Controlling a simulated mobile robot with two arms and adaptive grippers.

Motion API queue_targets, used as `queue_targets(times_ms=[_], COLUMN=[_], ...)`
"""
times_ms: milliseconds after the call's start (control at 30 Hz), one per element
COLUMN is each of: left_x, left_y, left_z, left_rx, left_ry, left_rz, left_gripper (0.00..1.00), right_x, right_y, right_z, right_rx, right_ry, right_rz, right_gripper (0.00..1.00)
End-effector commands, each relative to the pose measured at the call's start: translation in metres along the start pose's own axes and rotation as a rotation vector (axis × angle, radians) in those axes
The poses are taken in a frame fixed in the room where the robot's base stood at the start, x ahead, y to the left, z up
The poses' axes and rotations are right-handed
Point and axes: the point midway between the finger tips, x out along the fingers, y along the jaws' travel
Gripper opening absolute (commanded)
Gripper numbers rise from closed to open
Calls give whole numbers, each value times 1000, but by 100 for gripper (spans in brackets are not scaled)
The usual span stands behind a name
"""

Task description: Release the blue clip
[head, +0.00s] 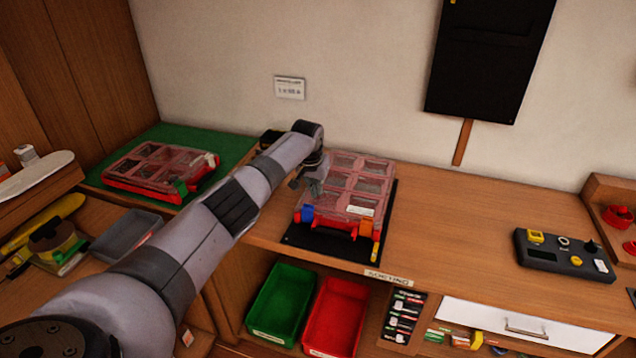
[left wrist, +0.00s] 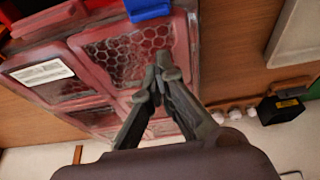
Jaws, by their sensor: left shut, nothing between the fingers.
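A red case with a clear, divided lid (head: 362,171) lies closed on a black mat (head: 318,242). The blue clip (head: 307,213) is at the left of its front edge. It shows at the top of the left wrist view (left wrist: 148,9); whether it is fastened I cannot tell. My left gripper (head: 316,187) is over the left part of the lid, just behind the blue clip. In the left wrist view its fingertips (left wrist: 164,68) are together, empty and apart from the clip, over a honeycomb-patterned lid window. My right gripper is not in view.
A similar red case (head: 150,168) with a green clip (head: 180,188) lies on a green mat at left. Green (head: 282,303) and red (head: 332,316) bins stand below the counter edge. A black control box (head: 563,256) is at right. The counter between is clear.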

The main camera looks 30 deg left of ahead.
Motion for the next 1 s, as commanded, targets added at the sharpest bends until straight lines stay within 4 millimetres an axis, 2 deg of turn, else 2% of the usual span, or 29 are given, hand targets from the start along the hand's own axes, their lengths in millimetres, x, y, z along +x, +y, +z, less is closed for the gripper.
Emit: queue_targets(times_ms=[33, 200, 400, 1000], left_x=[-4, -9, -11, -9], left_y=[-1, -1, 0, 1], left_z=[3, 14, 26, 27], left_rx=[3, 3, 2, 1], left_ry=[-2, -3, -3, 7], left_rz=[-2, -2, -1, 0], left_gripper=[0, 0, 0, 0], right_x=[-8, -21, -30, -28], right_y=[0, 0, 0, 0], right_z=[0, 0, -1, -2], right_rx=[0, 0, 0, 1], right_ry=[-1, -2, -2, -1], right_rz=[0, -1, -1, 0], right_gripper=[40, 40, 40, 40])
